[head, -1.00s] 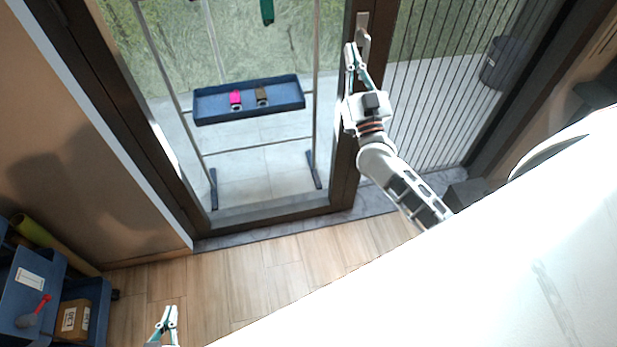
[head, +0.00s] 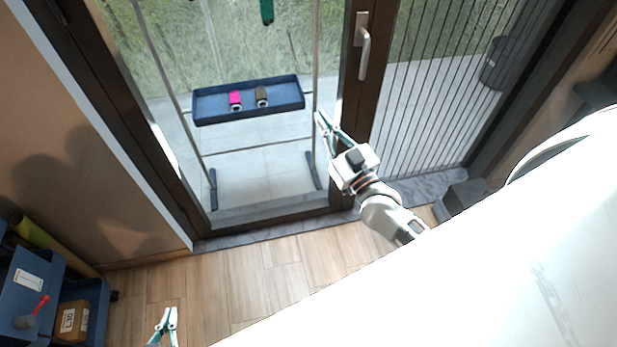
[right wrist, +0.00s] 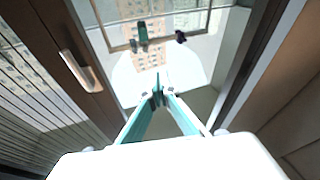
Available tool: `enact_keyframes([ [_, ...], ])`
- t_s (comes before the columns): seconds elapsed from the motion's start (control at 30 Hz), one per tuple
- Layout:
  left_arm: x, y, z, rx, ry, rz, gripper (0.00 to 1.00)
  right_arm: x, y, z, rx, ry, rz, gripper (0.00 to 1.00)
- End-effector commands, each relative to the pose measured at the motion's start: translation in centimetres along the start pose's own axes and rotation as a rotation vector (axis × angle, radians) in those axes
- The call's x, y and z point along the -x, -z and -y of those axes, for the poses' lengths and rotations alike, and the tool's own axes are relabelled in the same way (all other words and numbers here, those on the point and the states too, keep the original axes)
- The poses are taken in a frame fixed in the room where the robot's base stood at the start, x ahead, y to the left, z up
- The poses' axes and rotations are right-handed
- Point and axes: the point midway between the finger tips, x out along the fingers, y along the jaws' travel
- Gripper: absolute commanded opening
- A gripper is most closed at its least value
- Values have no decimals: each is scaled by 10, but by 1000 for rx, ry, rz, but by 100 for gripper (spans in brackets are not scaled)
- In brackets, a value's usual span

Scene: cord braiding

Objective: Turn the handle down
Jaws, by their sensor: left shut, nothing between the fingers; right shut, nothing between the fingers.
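The pale metal door handle (head: 364,55) is on the dark frame of the glass door. Its lever points down along the frame from its backplate. It also shows at the left of the right wrist view (right wrist: 76,72). My right gripper (head: 320,117) is shut and empty, below and left of the handle, clear of it, in front of the glass. Its closed fingertips show in the right wrist view (right wrist: 158,94). My left gripper (head: 172,311) is shut and empty at the bottom left, over the floor, far from the handle.
Beyond the glass, a blue tray (head: 250,117) on a metal stand holds a pink and a brown item. A blue cart (head: 35,285) with a box stands at the lower left. A grey box (head: 462,197) stands at right. The wood floor (head: 270,275) is clear.

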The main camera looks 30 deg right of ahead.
Motion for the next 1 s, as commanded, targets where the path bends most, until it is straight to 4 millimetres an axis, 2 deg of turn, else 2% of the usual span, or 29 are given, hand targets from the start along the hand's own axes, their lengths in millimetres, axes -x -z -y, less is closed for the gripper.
enact_keyframes([
  [0.6, 0, 0, 0, 0, 0, 0, 0, 62, -62, 65, 2, 153, 233, 0],
  [0.8, 0, -1, 0, 0, 0, 0, 0, 78, -75, 77, 4, 180, 290, 0],
  [1.0, 0, -1, 0, 0, 0, 0, 0, 86, -81, 82, 6, 192, 315, 0],
])
